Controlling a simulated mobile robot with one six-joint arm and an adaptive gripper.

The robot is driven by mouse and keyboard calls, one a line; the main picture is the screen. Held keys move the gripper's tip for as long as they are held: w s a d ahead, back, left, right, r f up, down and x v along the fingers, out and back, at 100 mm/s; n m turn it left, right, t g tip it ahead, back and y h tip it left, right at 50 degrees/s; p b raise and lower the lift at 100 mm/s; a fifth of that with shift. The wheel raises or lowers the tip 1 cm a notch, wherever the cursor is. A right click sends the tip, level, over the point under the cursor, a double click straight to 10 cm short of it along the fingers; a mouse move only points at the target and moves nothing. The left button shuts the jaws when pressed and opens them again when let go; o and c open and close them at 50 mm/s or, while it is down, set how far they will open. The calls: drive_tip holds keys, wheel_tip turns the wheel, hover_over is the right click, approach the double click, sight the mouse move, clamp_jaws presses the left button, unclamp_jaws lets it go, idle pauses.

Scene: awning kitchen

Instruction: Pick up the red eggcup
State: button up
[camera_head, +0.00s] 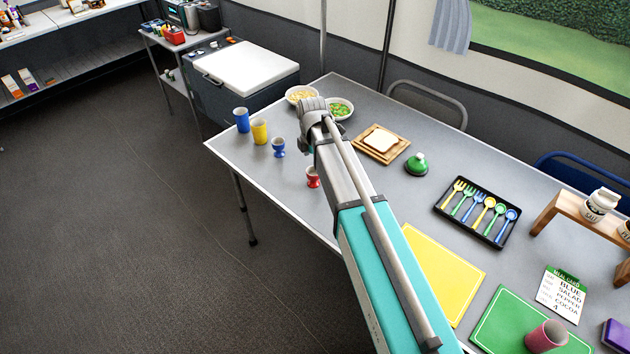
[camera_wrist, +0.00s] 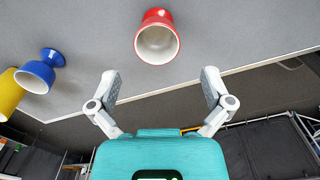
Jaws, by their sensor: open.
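The red eggcup (camera_head: 313,178) stands on the grey table, partly hidden behind my arm in the head view. In the wrist view the red eggcup (camera_wrist: 157,38) shows its pale hollow and lies beyond my fingertips, roughly centred between them. My gripper (camera_wrist: 160,85) is open and empty, its two fingers spread apart. The eggcup is not between the fingers. In the head view my arm hides the fingers.
A blue eggcup (camera_head: 279,147), a yellow cup (camera_head: 260,131) and a blue cup (camera_head: 242,120) stand to the left. Two bowls, one a salad bowl (camera_head: 340,108), a bread board (camera_head: 366,148) and a green domed thing (camera_head: 416,165) are close. A black cutlery tray (camera_head: 439,208) lies right.

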sight(313, 171)
drive_tip(key=shift+f, duration=0.15)
drive_tip(key=f+b, duration=0.3)
drive_tip(key=shift+w+d, duration=0.15)
drive_tip(key=shift+w, duration=0.05)
drive_tip(key=shift+f+b, duration=1)
drive_tip(key=shift+b, duration=0.1)
drive_tip(key=c, duration=1.1)
drive_tip(key=shift+r, duration=0.25)
drive_tip(key=shift+c, duration=0.2)
